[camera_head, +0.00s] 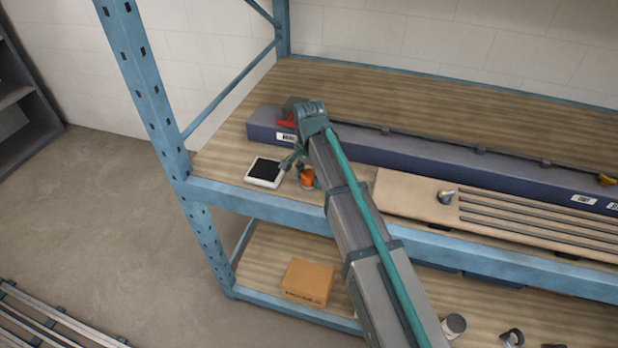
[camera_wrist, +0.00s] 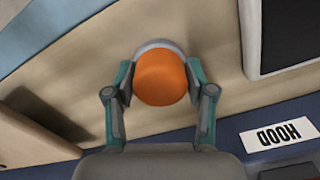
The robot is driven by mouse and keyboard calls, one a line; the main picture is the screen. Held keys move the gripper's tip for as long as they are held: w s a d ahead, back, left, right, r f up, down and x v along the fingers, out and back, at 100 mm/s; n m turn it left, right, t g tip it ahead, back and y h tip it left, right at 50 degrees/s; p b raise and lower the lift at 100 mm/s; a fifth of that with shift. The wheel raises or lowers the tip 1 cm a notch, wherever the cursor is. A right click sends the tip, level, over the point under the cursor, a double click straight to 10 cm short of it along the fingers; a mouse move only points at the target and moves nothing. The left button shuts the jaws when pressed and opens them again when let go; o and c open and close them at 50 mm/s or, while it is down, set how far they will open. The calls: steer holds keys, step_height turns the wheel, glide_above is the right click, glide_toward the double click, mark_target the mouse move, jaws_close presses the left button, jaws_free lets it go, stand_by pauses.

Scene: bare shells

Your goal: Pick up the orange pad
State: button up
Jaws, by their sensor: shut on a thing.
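The orange pad (camera_wrist: 162,78) is a round orange piece with a pale grey rim, seen between my fingers in the wrist view. My gripper (camera_wrist: 160,88) is shut on it, with one teal finger against each side. In the head view the orange pad (camera_head: 307,178) shows at the end of my arm, over the wooden shelf near its front edge. My gripper (camera_head: 300,167) partly covers it there. I cannot tell whether the pad touches the shelf.
A white device with a black screen (camera_head: 265,172) lies just left of the pad. A long dark blue box (camera_head: 400,152) runs behind. A tan board with grooves (camera_head: 420,196) lies to the right. A blue upright post (camera_head: 150,90) stands at the left.

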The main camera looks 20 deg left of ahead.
steer(key=shift+r, duration=0.15)
steer(key=shift+r, duration=0.55)
steer(key=s+d+r+b, duration=0.2)
steer(key=s+d+r, duration=0.1)
steer(key=s+r, duration=0.2)
steer(key=s+d+r+b, duration=0.3)
steer(key=s+r, duration=0.3)
steer(key=s, duration=0.1)
steer(key=shift+s+d+r+b, duration=0.2)
steer(key=shift+d+r+b, duration=0.05)
steer(key=shift+r+b, duration=0.1)
steer(key=o, duration=0.5)
steer(key=c, duration=0.3)
steer(key=shift+c, duration=0.2)
